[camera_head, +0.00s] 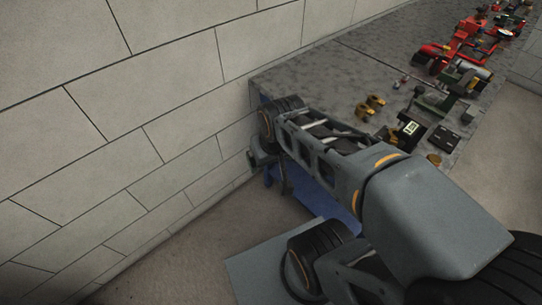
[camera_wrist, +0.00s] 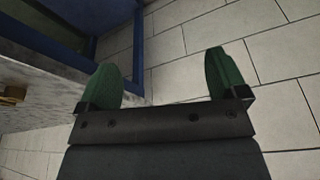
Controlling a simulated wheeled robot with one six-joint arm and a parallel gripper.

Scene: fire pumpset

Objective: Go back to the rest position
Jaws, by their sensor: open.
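My gripper (camera_wrist: 163,68) shows in the wrist view with two green fingers spread wide apart. Nothing is between them, and the tiled wall (camera_wrist: 190,40) fills the background there. In the head view my arm reaches left from the lower right, and its far end is beside the near left corner of the grey slab (camera_head: 290,78), close to the wall. The fingers cannot be made out clearly in the head view.
The slab carries brass fittings (camera_head: 376,101), a black box with a label (camera_head: 409,129) and red pump parts (camera_head: 466,38). Its blue frame (camera_wrist: 115,45) and a brass piece (camera_wrist: 12,95) show left in the wrist view. The pale block wall (camera_head: 170,70) runs along the left.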

